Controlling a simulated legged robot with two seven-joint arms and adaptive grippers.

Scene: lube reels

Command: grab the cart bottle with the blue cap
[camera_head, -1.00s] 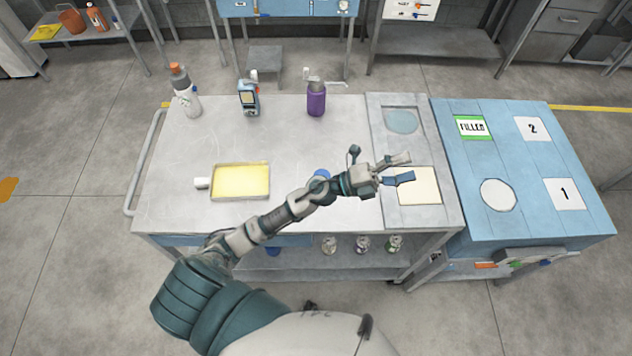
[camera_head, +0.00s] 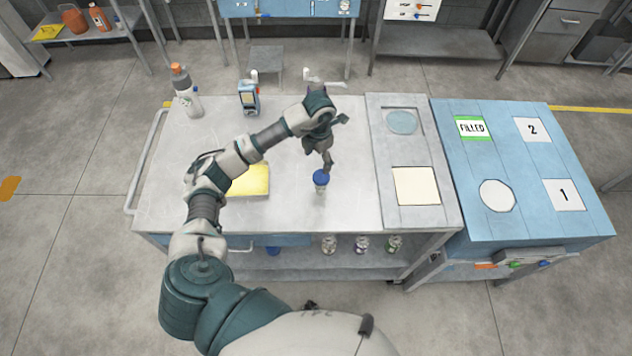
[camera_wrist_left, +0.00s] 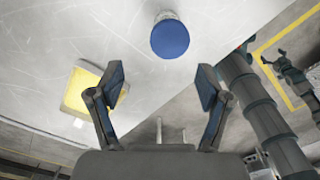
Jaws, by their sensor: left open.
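The bottle with the blue cap (camera_head: 320,180) stands upright on the cart top (camera_head: 345,215), near its front middle. In the left wrist view its blue cap (camera_wrist_left: 170,39) shows from above, with a little of its pale body behind. My left gripper (camera_head: 327,160) is just behind the bottle in the head view, pointing down. In the left wrist view its two fingers (camera_wrist_left: 160,90) are spread apart, with nothing between them. The cap lies beyond the fingertips, roughly centred between them, and apart from them. My right gripper is not identifiable in the head view.
A spray bottle (camera_head: 188,95) and a blue device (camera_head: 249,97) stand at the back. My arm mostly hides the purple bottle. Several cans (camera_head: 362,244) stand on the lower shelf.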

